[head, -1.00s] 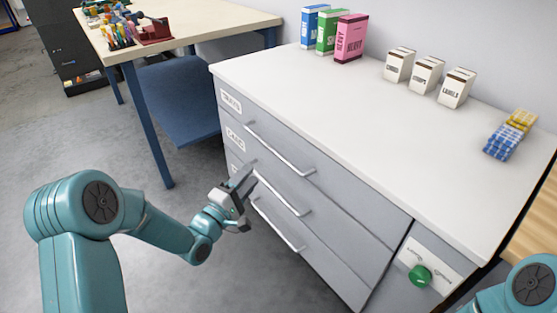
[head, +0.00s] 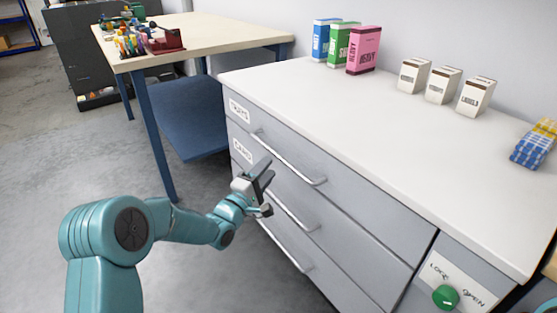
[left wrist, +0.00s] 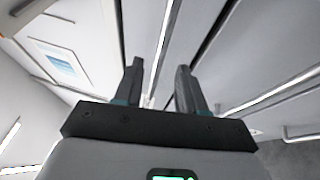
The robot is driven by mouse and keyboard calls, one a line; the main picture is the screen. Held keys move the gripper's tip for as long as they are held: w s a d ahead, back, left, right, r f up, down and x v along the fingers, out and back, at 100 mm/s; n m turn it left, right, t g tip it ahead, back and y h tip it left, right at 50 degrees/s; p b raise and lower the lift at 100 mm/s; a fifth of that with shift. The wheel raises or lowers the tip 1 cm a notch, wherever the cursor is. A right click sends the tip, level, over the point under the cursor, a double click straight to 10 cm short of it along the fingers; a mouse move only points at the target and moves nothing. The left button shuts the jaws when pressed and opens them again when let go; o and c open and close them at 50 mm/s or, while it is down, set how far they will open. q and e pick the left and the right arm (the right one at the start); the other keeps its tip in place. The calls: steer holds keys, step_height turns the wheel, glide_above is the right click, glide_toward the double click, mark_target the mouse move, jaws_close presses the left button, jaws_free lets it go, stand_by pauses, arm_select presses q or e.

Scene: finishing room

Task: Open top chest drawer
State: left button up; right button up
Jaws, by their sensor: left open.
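The grey chest has a white top (head: 390,130) and several drawers, all looking shut. The top drawer (head: 330,205) has a long bar handle (head: 287,158) and a label at its left. Below it are the middle drawer's handle (head: 293,212) and a lower handle (head: 283,247). My left gripper (head: 266,188) is open and empty in front of the chest, just below the top handle and over part of the middle one. In the left wrist view its two fingers (left wrist: 158,72) stand apart, with a bright bar between them beyond; contact cannot be told. My right gripper is out of view.
A green knob (head: 445,297) on a lock/open panel sits at the chest's right; its setting is unclear. Boxes (head: 363,50), white cartons (head: 441,86) and blue-yellow packs (head: 534,146) stand on top. A table (head: 215,32) with blue legs stands left. The floor ahead is clear.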

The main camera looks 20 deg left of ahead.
mark_target(278, 155)
arm_select(q)
steer(key=b+x, duration=0.1)
steer(key=x, duration=0.5)
steer(key=shift+w+d, duration=0.15)
steer(key=shift+w, duration=0.2)
steer(key=shift+c, duration=0.3)
jaws_close()
